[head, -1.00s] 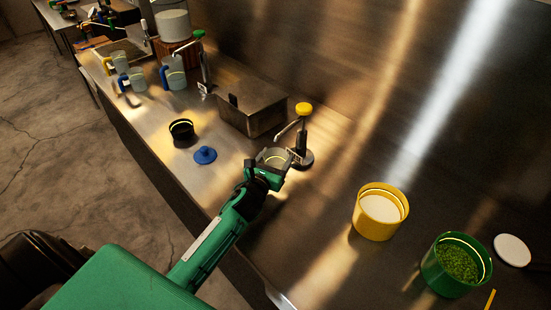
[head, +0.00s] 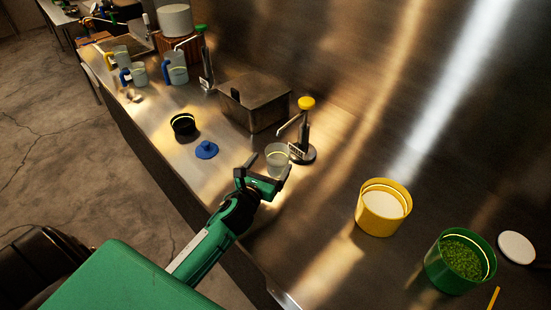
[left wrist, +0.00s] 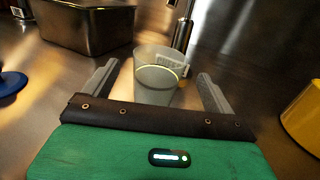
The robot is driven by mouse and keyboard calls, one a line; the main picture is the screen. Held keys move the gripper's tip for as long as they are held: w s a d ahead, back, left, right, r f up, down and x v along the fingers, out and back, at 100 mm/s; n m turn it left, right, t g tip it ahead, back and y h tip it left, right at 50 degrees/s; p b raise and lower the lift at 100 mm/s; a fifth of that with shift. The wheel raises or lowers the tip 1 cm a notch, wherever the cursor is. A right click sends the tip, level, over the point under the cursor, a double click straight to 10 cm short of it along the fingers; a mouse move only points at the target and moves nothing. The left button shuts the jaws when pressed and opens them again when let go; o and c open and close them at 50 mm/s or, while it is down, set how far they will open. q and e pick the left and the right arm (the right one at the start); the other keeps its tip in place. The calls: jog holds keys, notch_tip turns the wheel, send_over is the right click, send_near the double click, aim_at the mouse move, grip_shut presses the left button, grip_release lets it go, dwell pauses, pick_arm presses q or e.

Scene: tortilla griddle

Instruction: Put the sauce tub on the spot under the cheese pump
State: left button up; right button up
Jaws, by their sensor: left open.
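The sauce tub (head: 278,156) is a translucent pale cup, upright on the steel counter at the foot of the cheese pump (head: 303,130), which has a yellow knob and a dark round base. In the left wrist view the tub (left wrist: 157,78) stands ahead, between the lines of my two fingers, with a small label plate behind its rim. My left gripper (head: 268,172) is open and empty, on the counter's front side of the tub. The fingers look clear of its sides. The spot itself is hidden. My right gripper is not in view.
A steel bin (head: 254,103) stands behind, with a blue lid (head: 206,150) and black tub (head: 183,124) to the left. A yellow tub (head: 383,208) and green tub (head: 461,262) stand to the right. The counter between pump and yellow tub is clear.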

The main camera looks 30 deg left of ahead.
pick_arm(q)
jog(key=s+b, duration=0.1)
jog(key=s, duration=0.4)
jog(key=shift+s+d, duration=0.1)
jog(key=shift+d, duration=0.05)
jog(key=shift+s, duration=0.5)
